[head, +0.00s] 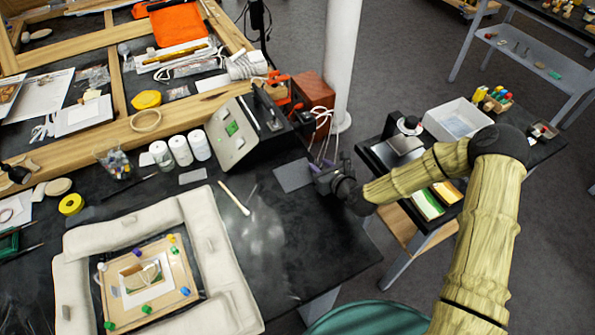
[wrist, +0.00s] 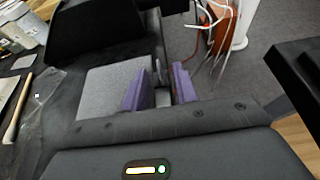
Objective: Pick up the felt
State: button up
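The felt looks to be the flat grey square (head: 293,175) on the black table near its right edge. In the wrist view the grey square (wrist: 105,92) lies mostly left of my fingers. My gripper (head: 318,170) is beside the square's right side in the head view. In the wrist view my gripper's two purple fingers (wrist: 161,88) stand apart, and I see no felt clearly between them. The left finger overlaps the square's right edge in the picture; I cannot tell whether they touch.
A black box with a pale sloped panel (head: 231,132) stands behind the grey square. A wooden-handled tool (head: 234,198) and a padded frame (head: 207,240) lie left. A white column (head: 341,60) stands behind. A side table with a white bin (head: 458,120) is right.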

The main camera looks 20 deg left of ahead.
jog(key=shift+w+a+f, duration=0.1)
jog(key=shift+w+a, duration=0.05)
jog(key=shift+a, duration=0.05)
dwell(0.4)
grip_shut()
notch_tip(320, 180, up, 10)
jog(key=shift+b, duration=0.45)
dwell(0.5)
